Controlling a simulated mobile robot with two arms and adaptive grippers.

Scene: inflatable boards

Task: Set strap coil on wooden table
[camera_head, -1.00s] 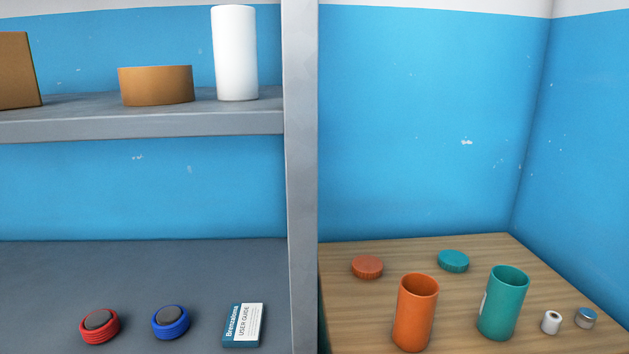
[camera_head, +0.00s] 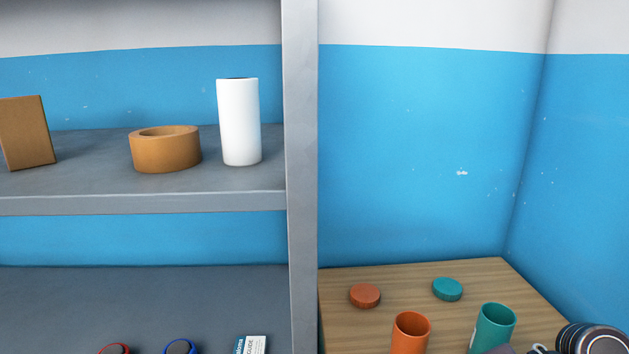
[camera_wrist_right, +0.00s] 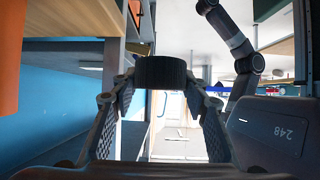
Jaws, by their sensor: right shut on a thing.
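My right gripper (camera_wrist_right: 160,84) is shut on a dark, ribbed, round coil, which I take to be the strap coil (camera_wrist_right: 160,71). The coil sits between the two fingertips in the right wrist view. The wooden table (camera_head: 345,325) is at the lower right of the head view, in the corner by the blue walls. Dark parts of my right arm show at the bottom right there, in front of the table; the coil cannot be made out in that view. My left gripper is not in view.
On the table stand an open orange container (camera_head: 411,335) and an open teal container (camera_head: 494,327), with an orange lid (camera_head: 365,296) and a teal lid (camera_head: 447,289) behind. A grey post (camera_head: 300,180) divides the table from shelves holding tape (camera_head: 165,153) and a white cylinder (camera_head: 239,125).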

